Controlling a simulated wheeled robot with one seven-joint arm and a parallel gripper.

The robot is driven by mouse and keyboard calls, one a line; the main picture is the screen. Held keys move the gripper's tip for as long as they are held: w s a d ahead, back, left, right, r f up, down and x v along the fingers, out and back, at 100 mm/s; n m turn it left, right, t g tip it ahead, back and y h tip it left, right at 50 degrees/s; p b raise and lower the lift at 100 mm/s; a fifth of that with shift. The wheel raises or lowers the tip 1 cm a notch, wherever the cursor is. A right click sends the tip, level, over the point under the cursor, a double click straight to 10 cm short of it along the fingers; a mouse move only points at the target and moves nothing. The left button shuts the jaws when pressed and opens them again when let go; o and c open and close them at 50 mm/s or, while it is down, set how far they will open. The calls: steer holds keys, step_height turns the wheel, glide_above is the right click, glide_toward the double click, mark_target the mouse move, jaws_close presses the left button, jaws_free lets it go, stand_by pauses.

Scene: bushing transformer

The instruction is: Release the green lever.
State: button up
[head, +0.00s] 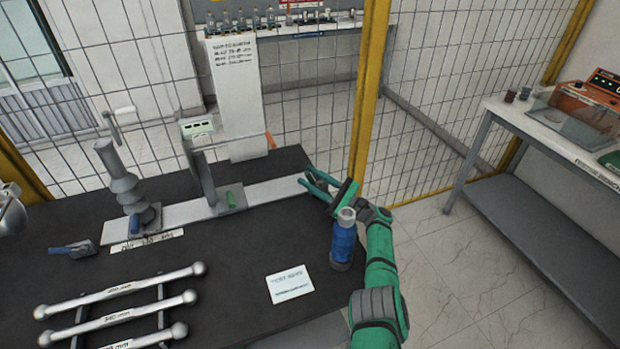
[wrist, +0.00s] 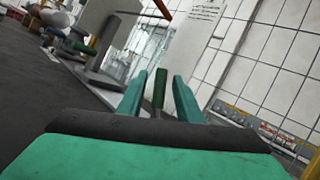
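A small green lever (head: 230,199) sits on the grey foot of the upright stand on the rail. My gripper (head: 306,181) is over the right end of the rail, clearly right of that lever. In the wrist view the two teal fingers (wrist: 160,82) are spread apart. A dark green, upright lever-like piece (wrist: 159,89) shows between them, with a gap on each side. I cannot tell whether the fingers touch it. In the head view my gripper hides this spot.
A blue bottle-like cylinder (head: 343,240) stands close below my gripper. The stand (head: 203,165) and a ribbed grey column (head: 124,183) rise from the rail (head: 275,190). Silver bars (head: 120,290) lie front left. A yellow post (head: 368,90) and mesh fence stand behind.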

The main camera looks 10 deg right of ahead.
steer(key=s+d, duration=0.8)
steer(key=d, duration=0.1)
steer(key=shift+d+f, duration=0.15)
steer(key=shift+d, duration=0.25)
